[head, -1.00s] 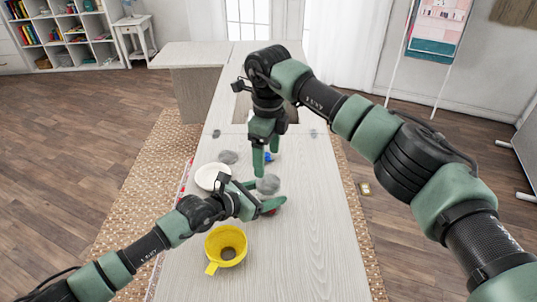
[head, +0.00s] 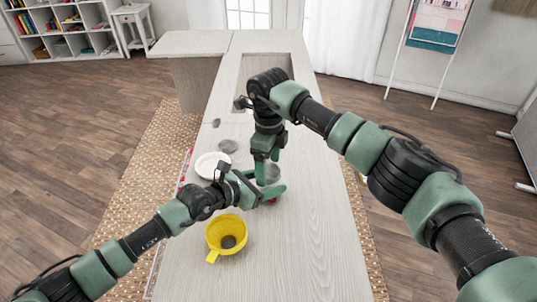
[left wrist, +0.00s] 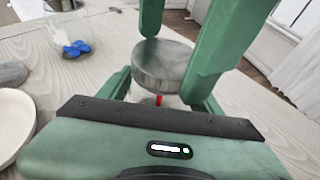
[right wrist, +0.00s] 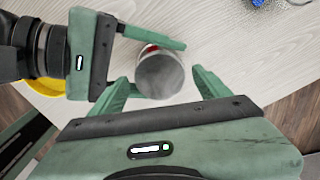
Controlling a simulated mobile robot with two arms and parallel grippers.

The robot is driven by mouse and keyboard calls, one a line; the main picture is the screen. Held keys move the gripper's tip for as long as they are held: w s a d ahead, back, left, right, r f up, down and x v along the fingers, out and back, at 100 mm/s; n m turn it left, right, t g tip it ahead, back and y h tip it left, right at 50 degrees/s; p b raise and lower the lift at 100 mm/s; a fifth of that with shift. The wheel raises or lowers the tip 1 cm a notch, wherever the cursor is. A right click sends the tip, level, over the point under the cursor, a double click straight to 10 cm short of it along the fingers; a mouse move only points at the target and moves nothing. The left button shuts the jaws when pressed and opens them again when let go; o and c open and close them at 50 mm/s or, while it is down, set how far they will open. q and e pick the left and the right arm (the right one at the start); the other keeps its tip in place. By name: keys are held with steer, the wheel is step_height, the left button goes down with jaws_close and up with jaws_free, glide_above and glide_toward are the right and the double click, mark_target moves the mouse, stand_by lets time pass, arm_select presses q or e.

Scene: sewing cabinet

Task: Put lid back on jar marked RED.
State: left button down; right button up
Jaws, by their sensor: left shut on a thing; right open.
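A jar with a red mark (left wrist: 159,100) stands on the table between my left gripper's fingers (head: 272,191). The left gripper is shut on the jar. A round grey lid (left wrist: 163,66) sits over the jar's mouth; in the right wrist view its flat top (right wrist: 160,75) hides most of the jar. Whether it is fully seated I cannot tell. My right gripper (head: 265,172) points down from above and is open, its fingers on either side of the lid. A gap shows between the lid and its fingers in the right wrist view.
A white plate (head: 208,166) lies left of the jar. A yellow cup-like container (head: 227,234) stands nearer me. Another grey disc (head: 228,146) lies farther back. A jar with blue contents (left wrist: 75,46) stands beyond in the left wrist view. The right table side is clear.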

steer(key=shift+f, duration=0.35)
steer(key=c, duration=1.5)
steer(key=o, duration=1.6)
steer(key=shift+o, duration=0.2)
step_height(320, 180, up, 12)
arm_select(q)
steer(key=shift+c, duration=1.1)
jaws_free()
